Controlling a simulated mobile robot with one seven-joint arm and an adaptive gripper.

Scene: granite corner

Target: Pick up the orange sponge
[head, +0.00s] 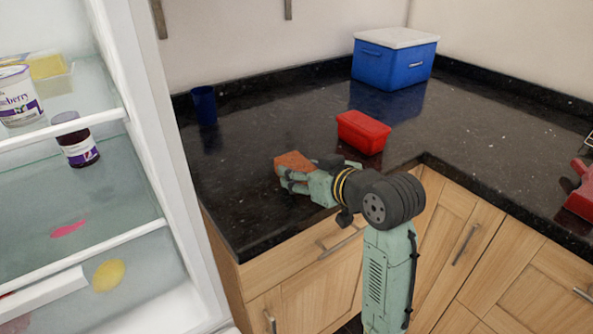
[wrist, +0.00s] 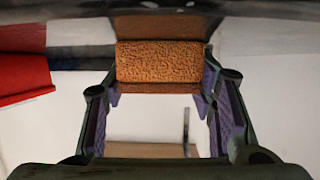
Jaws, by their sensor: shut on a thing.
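The orange sponge (head: 293,162) is at my gripper's fingertips, over the black granite counter (head: 240,215) in the head view. In the wrist view the sponge (wrist: 158,62) fills the space between the two fingers, its porous face toward the camera. My gripper (head: 286,176) is shut on the sponge, with the purple-padded fingers (wrist: 160,90) on its left and right sides. I cannot tell whether the sponge still touches the counter. Its underside is hidden in the head view.
A red container (head: 363,132) stands close behind my gripper. A blue cooler with a white lid (head: 394,60) is at the back corner, and a blue cup (head: 204,104) at the back left. The open fridge (head: 150,130) borders the left. The counter's middle right is clear.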

